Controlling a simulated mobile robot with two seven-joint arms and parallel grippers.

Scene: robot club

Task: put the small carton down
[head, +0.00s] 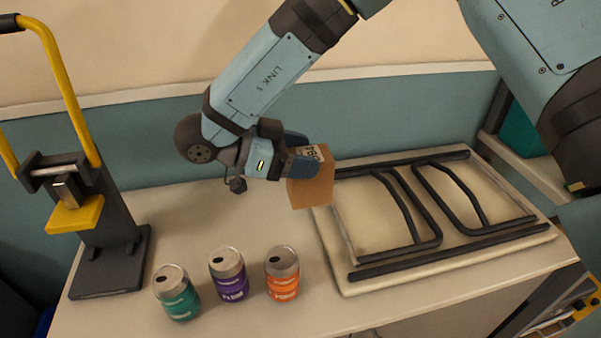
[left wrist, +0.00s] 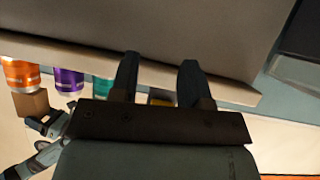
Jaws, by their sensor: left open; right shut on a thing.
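The small carton (head: 311,184) is a brown box held in the air above the table, near the left edge of the rack board. My right gripper (head: 305,160) is shut on it; the fingers cover its upper left part. The carton (left wrist: 31,104) also shows in the left wrist view, with part of my right arm beside it. My left gripper (left wrist: 158,75) is open and empty in the left wrist view. It is not in the head view.
Teal (head: 176,294), purple (head: 229,275) and orange (head: 282,274) cans stand on the table (head: 215,318). A board with black rails (head: 341,271) lies on the right. A yellow-handled press (head: 110,247) stands at the left. The table between press and board, behind the cans, is clear.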

